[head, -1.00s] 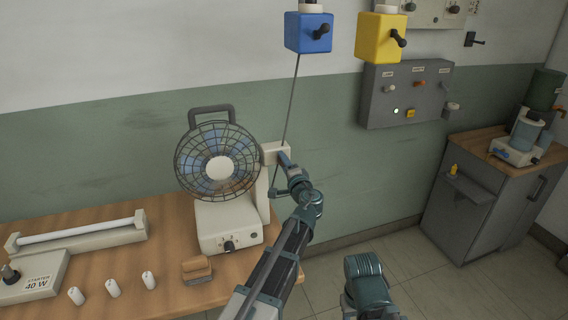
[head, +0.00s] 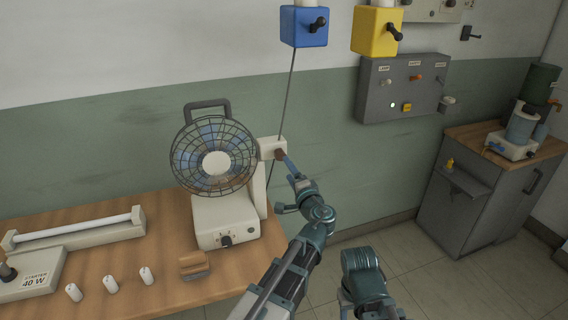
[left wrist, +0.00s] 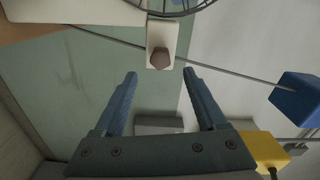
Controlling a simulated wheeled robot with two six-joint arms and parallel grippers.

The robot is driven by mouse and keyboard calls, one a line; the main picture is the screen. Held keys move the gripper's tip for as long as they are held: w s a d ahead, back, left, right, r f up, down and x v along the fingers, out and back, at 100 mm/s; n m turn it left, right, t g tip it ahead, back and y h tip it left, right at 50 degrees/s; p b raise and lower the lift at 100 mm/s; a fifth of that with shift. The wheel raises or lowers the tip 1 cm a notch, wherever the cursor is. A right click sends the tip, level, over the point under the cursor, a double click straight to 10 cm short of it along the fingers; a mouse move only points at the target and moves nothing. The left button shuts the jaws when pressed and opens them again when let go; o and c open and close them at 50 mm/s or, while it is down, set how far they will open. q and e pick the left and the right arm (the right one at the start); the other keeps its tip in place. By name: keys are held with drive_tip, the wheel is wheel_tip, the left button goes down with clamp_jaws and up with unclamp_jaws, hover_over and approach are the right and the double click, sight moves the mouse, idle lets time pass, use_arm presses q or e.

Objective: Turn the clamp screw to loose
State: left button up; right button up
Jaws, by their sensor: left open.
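The clamp screw (head: 280,154) is a small brown knob on the cream block (head: 267,148) at the right side of the desk fan (head: 213,165). In the left wrist view the screw (left wrist: 160,58) looks faceted and sits on the pale block, just beyond the fingertips and midway between them. My left gripper (head: 283,183) is open and empty, its upper finger close to the screw in the head view. The left wrist view shows both its fingers (left wrist: 160,75) spread wide, with nothing between the tips.
The fan stands on a wooden table (head: 150,295) with a tube lamp (head: 75,235), several white cylinders and a brown block (head: 194,265). A thin rod (head: 287,100) runs from the blue box (head: 304,27) down behind my left gripper. A grey panel (head: 400,90) is on the wall.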

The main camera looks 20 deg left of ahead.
use_arm(q)
drive_tip(key=v, duration=0.5)
drive_tip(key=s+a+f+n+g+h, duration=0.2)
drive_tip(key=s+a+f+n+g, duration=0.3)
drive_tip(key=f, duration=0.4)
drive_tip(key=s+a+f+n+g+h, duration=0.2)
drive_tip(key=s+a+f+n+g, duration=0.1)
drive_tip(key=s+f+g, duration=0.4)
drive_tip(key=s+d+f+m+g+h, duration=0.1)
drive_tip(key=s+d+f+h, duration=0.1)
drive_tip(key=s+d, duration=0.4)
drive_tip(key=s+d+f+m+g+h, duration=0.1)
drive_tip(key=s+d+f+g+h, duration=0.1)
drive_tip(key=s+d, duration=0.4)
drive_tip(key=d+f, duration=0.1)
drive_tip(key=d, duration=0.4)
drive_tip(key=shift+s+f+m+h, duration=0.25)
drive_tip(key=shift+f+m+h, duration=0.05)
drive_tip(key=shift+f+h, duration=0.1)
